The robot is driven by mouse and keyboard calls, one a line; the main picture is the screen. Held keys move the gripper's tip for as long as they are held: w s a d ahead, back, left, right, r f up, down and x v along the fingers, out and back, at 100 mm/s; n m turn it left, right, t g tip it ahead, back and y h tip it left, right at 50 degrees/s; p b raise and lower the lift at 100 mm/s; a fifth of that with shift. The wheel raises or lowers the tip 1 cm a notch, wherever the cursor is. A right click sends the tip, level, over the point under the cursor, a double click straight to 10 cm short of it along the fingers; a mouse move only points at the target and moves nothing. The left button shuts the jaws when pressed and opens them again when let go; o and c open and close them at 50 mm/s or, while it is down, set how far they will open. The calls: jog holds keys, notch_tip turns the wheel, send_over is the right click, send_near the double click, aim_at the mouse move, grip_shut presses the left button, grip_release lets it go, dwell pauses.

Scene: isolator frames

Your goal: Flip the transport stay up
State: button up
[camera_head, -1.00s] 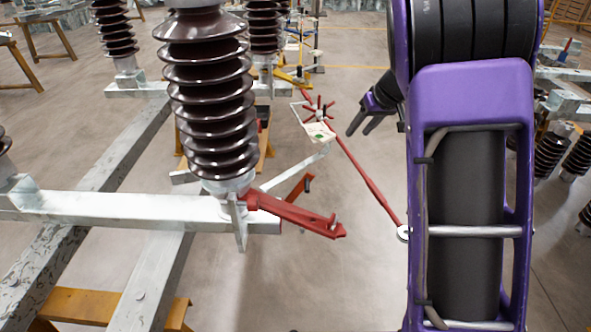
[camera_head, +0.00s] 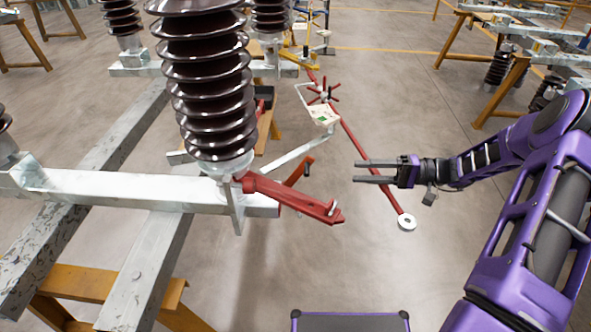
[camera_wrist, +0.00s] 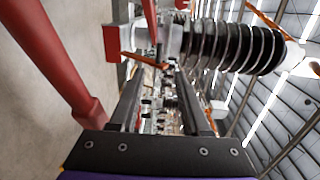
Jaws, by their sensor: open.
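A red bracket arm (camera_head: 295,198) sticks out to the right from the foot of the brown ribbed insulator (camera_head: 207,95), with a shorter red piece (camera_head: 300,172) rising beside it. A long red rod (camera_head: 372,165) slants down to a white ring (camera_head: 407,222). I cannot tell for sure which red part is the transport stay. My gripper (camera_head: 358,171) is open and empty, pointing left, right of the bracket arm and apart from it. In the wrist view, a red bar (camera_wrist: 50,55) passes left of my open fingers (camera_wrist: 160,78); the insulator (camera_wrist: 230,45) is beyond.
A galvanized beam (camera_head: 130,186) bears the insulator and rests on steel rails (camera_head: 155,250) and an orange trestle (camera_head: 75,285). A pale plate with a green mark (camera_head: 323,115) sits near the red spoked wheel (camera_head: 322,89). The floor right of the beam is mostly clear.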

jog(key=a, duration=1.7)
jog(key=shift+w+a+f, duration=0.15)
jog(key=shift+w+f, duration=0.1)
jog(key=shift+f, duration=0.2)
grip_shut()
dwell(0.5)
